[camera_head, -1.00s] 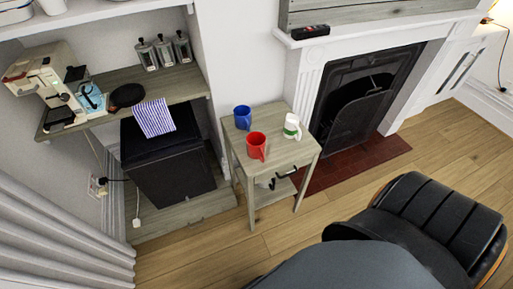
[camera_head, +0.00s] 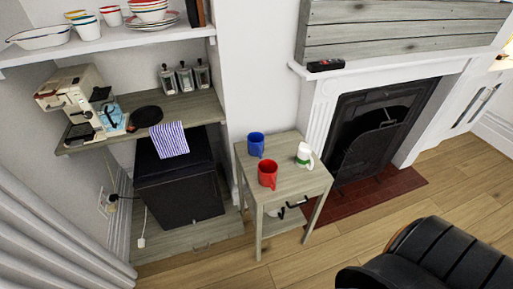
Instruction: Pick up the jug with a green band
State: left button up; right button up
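The jug with a green band (camera_head: 304,156) is white and stands upright at the right rear of a small wooden side table (camera_head: 290,185). Its handle points to the right. A blue mug (camera_head: 256,144) stands to its left, and a red mug (camera_head: 267,174) stands in front and to the left. The three are apart from each other. Neither of my grippers shows in the head view.
A fireplace (camera_head: 385,125) is behind and right of the table. A black chair (camera_head: 450,255) stands at the front right. A black cabinet (camera_head: 180,190) sits left, below a shelf with a coffee machine (camera_head: 85,95). Wooden floor (camera_head: 330,260) is open in front.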

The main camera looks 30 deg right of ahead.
aim_at(304, 157)
jog(key=k+l+z, duration=0.1)
jog(key=z, duration=1.25)
jog(key=j+z, duration=0.2)
jog(key=j, duration=0.35)
